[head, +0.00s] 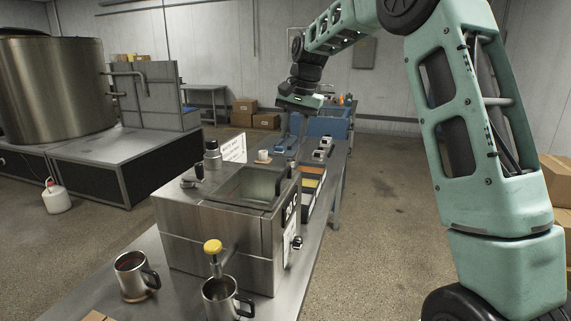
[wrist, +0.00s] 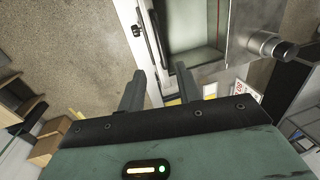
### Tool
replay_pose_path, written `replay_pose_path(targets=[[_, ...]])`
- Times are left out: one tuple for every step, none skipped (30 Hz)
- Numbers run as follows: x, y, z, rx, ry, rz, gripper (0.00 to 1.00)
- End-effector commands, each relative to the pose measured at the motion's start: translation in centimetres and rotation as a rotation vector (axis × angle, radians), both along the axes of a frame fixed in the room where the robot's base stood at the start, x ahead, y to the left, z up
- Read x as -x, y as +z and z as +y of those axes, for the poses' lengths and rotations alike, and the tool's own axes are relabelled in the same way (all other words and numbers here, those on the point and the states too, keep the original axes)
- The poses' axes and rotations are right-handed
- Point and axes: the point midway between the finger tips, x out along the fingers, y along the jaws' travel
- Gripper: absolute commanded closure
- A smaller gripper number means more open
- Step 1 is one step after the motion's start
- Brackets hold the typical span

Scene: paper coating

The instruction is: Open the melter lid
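The melter (head: 215,232) is a boxy steel tank on the metal table, with a yellow-knobbed tap on its front. A rectangular opening (head: 252,183) on its top shows a pale interior, also seen in the wrist view (wrist: 192,30). A flat steel top section with a small black handle (head: 190,181) lies left of the opening; I cannot tell whether this is the lid. My gripper (head: 300,108) hangs above and behind the melter, apart from it. In the wrist view my gripper (wrist: 159,86) has its two fingers apart with nothing visible between them.
Two steel mugs (head: 134,275) (head: 219,298) stand at the melter's front. Trays (head: 312,184) and small devices (head: 323,148) occupy the table's right side.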

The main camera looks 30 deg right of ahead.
Motion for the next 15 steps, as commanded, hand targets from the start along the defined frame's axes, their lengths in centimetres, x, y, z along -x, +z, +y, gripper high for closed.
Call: replay_pose_path(targets=[[-0.1, -1.0, 0.2, -0.002, 0.001, 0.005, 0.66], [-0.2, -1.6, 0.3, -0.002, 0.002, 0.005, 0.66], [-0.3, -2.4, 0.4, -0.003, 0.002, 0.004, 0.66], [-0.4, -3.0, 0.5, -0.002, 0.002, 0.005, 0.66], [-0.5, -3.6, 0.6, -0.003, 0.002, 0.004, 0.66], [-0.7, -4.5, 0.7, -0.003, 0.002, 0.004, 0.66], [-0.7, -5.1, 0.7, -0.002, 0.002, 0.005, 0.66], [-0.8, -5.6, 0.8, -0.002, 0.002, 0.004, 0.66], [-1.0, -6.3, 0.9, -0.003, 0.002, 0.004, 0.66], [-1.0, -6.9, 0.9, -0.002, 0.002, 0.004, 0.66], [-1.1, -7.4, 1.0, -0.002, 0.002, 0.004, 0.66], [-1.2, -8.0, 1.1, -0.001, 0.003, 0.002, 0.66], [-1.3, -8.4, 1.1, -0.001, 0.003, 0.003, 0.66], [-1.4, -8.7, 1.2, -0.001, 0.002, 0.002, 0.66], [-1.4, -9.2, 1.2, -0.001, 0.002, 0.002, 0.66]])
